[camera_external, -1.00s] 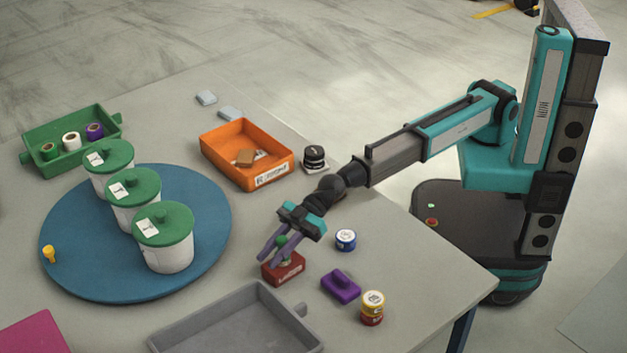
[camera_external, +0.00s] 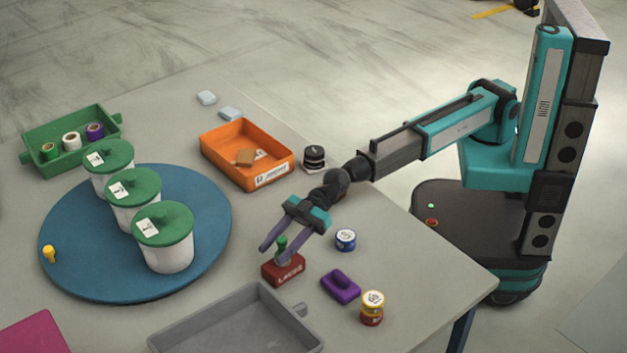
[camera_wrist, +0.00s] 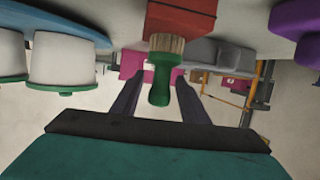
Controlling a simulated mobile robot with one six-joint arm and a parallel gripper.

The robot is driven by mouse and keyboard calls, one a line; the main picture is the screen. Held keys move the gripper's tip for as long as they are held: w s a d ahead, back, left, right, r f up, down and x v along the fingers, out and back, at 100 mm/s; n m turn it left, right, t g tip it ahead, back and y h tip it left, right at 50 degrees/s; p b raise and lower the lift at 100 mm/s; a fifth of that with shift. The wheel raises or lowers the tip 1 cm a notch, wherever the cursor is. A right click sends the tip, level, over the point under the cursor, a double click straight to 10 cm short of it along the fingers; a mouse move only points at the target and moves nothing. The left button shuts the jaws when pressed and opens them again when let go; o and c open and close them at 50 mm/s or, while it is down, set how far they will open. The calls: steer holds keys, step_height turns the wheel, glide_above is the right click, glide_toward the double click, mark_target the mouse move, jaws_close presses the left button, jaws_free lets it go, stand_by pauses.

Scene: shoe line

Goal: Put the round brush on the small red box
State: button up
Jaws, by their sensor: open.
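The round brush (camera_external: 282,243) has a green handle and tan bristles. It stands upright, handle up, on the small red box (camera_external: 284,272) on the table. In the wrist view the brush (camera_wrist: 160,84) shows with its bristle end against the red box (camera_wrist: 185,18). My gripper (camera_external: 277,253) is open at the brush. In the wrist view its two fingers (camera_wrist: 157,84) are spread on either side of the green handle, with a gap on each side.
A purple brush-like block (camera_external: 340,287), a blue-and-white tin (camera_external: 346,240) and stacked yellow and red tins (camera_external: 372,307) are to the right. A grey tray (camera_external: 190,322) lies in front. A blue round mat (camera_external: 75,270) with several lidded white tubs is left. An orange bin (camera_external: 215,158) is behind.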

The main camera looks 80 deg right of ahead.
steer(key=v, duration=1)
steer(key=shift+a, duration=0.1)
stand_by(0.8)
